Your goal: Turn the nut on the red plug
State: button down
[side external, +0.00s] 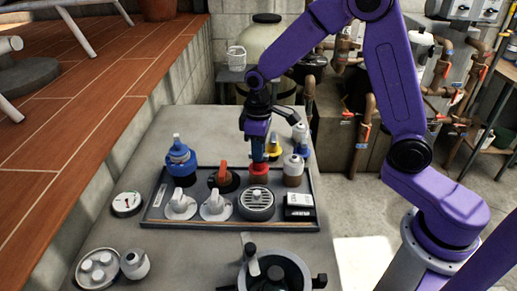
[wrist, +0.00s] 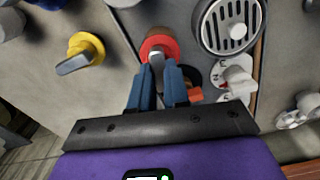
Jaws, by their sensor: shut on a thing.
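The red plug (side external: 258,170) stands upright at the back edge of the shallow tray, right of centre. In the wrist view its red ring (wrist: 158,42) shows just beyond my fingertips, with a small grey nut (wrist: 157,60) between them. My gripper (side external: 258,158) points straight down over the plug, and its blue fingers also show in the wrist view (wrist: 158,72). The fingers are shut on the nut. They hide the nut in the side view and part of it in the wrist view.
Close right of the plug stands a white-capped bottle-like fitting (side external: 293,168), with a yellow knob (side external: 273,147) behind. An orange-handled valve (side external: 224,176) is left and a round grille (side external: 256,203) in front. A blue valve (side external: 180,160) stands further left.

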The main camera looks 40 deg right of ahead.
jog(key=m, duration=0.4)
jog(key=shift+m, duration=0.4)
jog(key=m, duration=0.3)
jog(key=shift+m, duration=0.3)
jog(key=m, duration=1.2)
jog(key=shift+m, duration=0.3)
jog(key=m, duration=0.3)
jog(key=shift+m, duration=0.4)
jog(key=m, duration=0.4)
jog(key=shift+m, duration=2.1)
